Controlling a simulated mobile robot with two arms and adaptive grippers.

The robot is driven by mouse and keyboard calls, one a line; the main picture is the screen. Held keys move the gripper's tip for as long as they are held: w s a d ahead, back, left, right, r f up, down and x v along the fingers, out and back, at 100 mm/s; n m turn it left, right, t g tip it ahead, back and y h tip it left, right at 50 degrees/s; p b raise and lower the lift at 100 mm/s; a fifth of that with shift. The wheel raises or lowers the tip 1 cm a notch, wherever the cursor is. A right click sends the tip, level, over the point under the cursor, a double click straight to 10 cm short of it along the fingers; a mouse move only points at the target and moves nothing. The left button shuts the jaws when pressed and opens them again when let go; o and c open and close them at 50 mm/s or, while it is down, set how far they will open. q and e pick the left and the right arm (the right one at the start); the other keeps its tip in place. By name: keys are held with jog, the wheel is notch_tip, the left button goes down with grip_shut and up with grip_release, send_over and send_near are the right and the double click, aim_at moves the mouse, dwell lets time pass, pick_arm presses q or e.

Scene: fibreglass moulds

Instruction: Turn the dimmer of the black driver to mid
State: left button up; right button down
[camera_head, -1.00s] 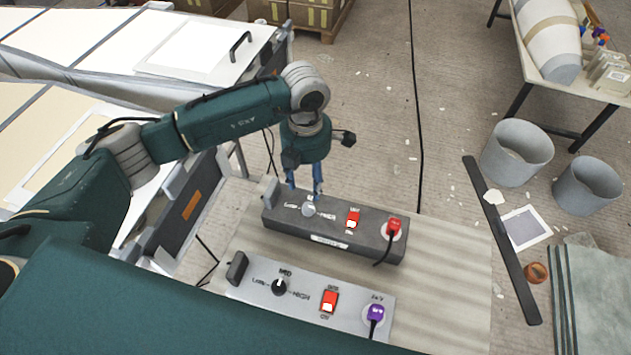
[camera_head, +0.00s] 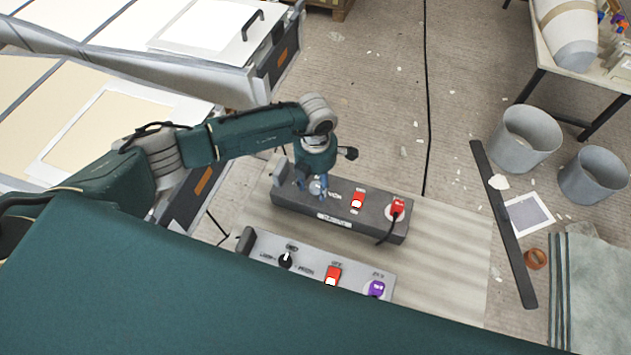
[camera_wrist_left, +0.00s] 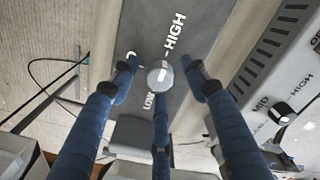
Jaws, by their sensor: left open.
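The black driver (camera_head: 290,198) is a long dark box lying on a pale board. Its dimmer is a round silver knob (camera_head: 316,187) near the left end, between printed LOW and HIGH labels. In the left wrist view the knob (camera_wrist_left: 160,74) sits between my fingers, with LOW and HIGH readable beside it; I cannot tell its exact setting. My left gripper (camera_head: 312,190) points down over the knob, its blue fingers open and spread around it; contact is not clear. The MID label is mostly hidden by a finger. My right gripper is not in view.
A silver driver (camera_head: 312,262) with a black knob (camera_head: 286,260) lies in front of the black one. The black driver also bears a red switch (camera_head: 357,201) and a red plug (camera_head: 397,207) with a cable. A long dark bar (camera_head: 505,225) and two grey buckets (camera_head: 524,140) lie to the right.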

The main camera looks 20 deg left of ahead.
pick_arm(q)
jog(key=c, duration=1.2)
jog(key=shift+o, duration=0.2)
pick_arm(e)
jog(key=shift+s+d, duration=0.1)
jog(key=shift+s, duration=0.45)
